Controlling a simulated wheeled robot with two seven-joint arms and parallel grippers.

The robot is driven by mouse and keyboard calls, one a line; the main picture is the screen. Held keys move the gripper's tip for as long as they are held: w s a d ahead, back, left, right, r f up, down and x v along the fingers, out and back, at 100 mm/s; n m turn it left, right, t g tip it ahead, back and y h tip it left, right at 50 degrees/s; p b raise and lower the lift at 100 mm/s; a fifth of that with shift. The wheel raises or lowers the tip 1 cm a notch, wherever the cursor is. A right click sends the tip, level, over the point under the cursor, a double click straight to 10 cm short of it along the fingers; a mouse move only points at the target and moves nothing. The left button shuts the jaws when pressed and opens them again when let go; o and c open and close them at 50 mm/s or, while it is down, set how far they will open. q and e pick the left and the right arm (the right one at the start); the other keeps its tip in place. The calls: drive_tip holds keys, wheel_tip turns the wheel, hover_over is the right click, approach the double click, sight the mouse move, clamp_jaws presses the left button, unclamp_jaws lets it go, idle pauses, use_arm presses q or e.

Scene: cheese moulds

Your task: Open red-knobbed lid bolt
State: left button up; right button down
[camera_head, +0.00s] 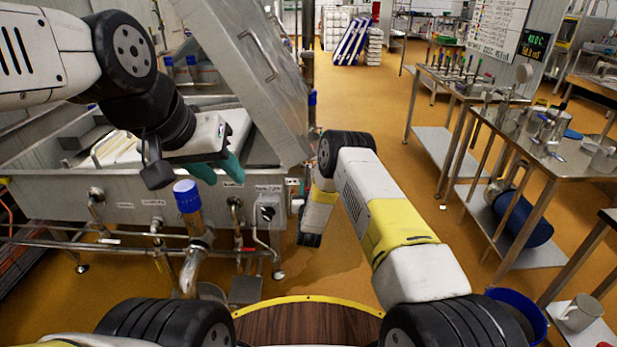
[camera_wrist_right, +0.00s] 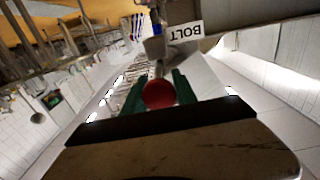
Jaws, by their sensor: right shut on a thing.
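The red knob (camera_wrist_right: 160,94) of the bolt sits between the green fingers of my right gripper (camera_wrist_right: 163,88), which is shut on it. The grey metal bolt fitting (camera_wrist_right: 155,46) is just beyond the knob, beside a white label (camera_wrist_right: 185,34) reading BOLT. In the head view my right arm reaches down beside the vat, and its gripper and the knob are hidden. The steel lid (camera_head: 235,60) stands tilted up over the vat (camera_head: 135,207). My left gripper (camera_head: 219,168) is above the vat's opening near the lid, its teal fingers apart with nothing seen between them.
Pipes and a blue-capped valve (camera_head: 187,197) stand in front of the vat. A steel table (camera_head: 545,150) with tools and a lower shelf is at the right. A blue bucket (camera_head: 517,312) is at the lower right.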

drive_tip(key=c, duration=1)
unclamp_jaws()
drive_tip(key=s, duration=0.7)
drive_tip(key=shift+s, duration=0.4)
